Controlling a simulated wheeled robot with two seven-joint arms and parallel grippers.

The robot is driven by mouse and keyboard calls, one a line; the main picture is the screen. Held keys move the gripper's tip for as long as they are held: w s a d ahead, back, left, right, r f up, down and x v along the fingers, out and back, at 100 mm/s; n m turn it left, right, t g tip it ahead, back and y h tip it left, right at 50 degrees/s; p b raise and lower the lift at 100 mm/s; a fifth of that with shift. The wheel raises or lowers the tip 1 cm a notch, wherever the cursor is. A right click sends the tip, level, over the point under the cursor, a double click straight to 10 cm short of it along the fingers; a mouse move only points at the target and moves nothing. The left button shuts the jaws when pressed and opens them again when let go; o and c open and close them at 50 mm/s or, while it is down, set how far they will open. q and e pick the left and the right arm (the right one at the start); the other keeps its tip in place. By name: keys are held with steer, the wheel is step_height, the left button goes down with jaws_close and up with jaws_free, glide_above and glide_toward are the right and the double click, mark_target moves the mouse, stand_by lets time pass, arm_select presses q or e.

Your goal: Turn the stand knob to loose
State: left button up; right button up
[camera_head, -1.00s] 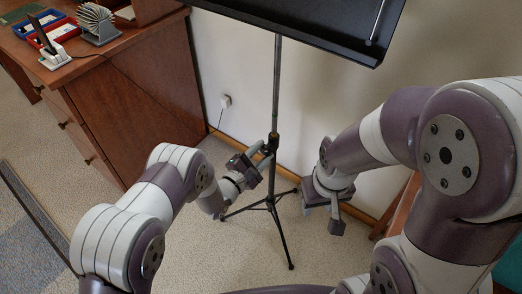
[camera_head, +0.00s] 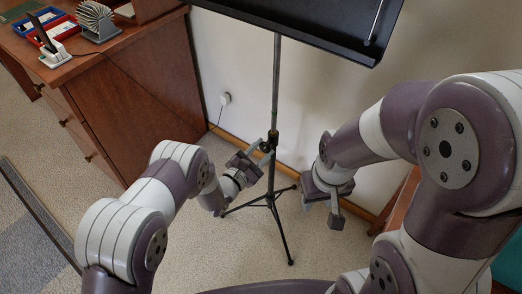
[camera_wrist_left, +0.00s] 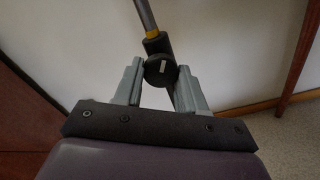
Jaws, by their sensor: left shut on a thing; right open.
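The black music stand has a wide desk (camera_head: 310,25) at the top, a thin upright pole (camera_head: 276,90) and spread tripod legs (camera_head: 279,225) on the carpet. In the left wrist view the round black stand knob (camera_wrist_left: 160,70) with a white mark sits on the pole's collar. My left gripper (camera_head: 268,149) is at the collar in the head view. In the left wrist view its two grey fingers (camera_wrist_left: 158,80) are on either side of the knob, shut on it. My right gripper (camera_head: 322,207) is open and empty, to the right of the pole.
A wooden desk (camera_head: 130,110) stands at the left, with red and blue trays (camera_head: 50,27) on top. The wall (camera_head: 235,60) with an outlet and cord (camera_head: 224,99) is behind the stand. Carpet is clear between the desk and the stand.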

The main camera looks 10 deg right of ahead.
arm_select(q)
steer(key=shift+f, duration=0.15)
steer(key=o, duration=1)
steer(key=p+v, duration=0.3)
steer(key=v, duration=0.9)
steer(key=shift+s+a, duration=0.25)
steer(key=shift+a, duration=0.05)
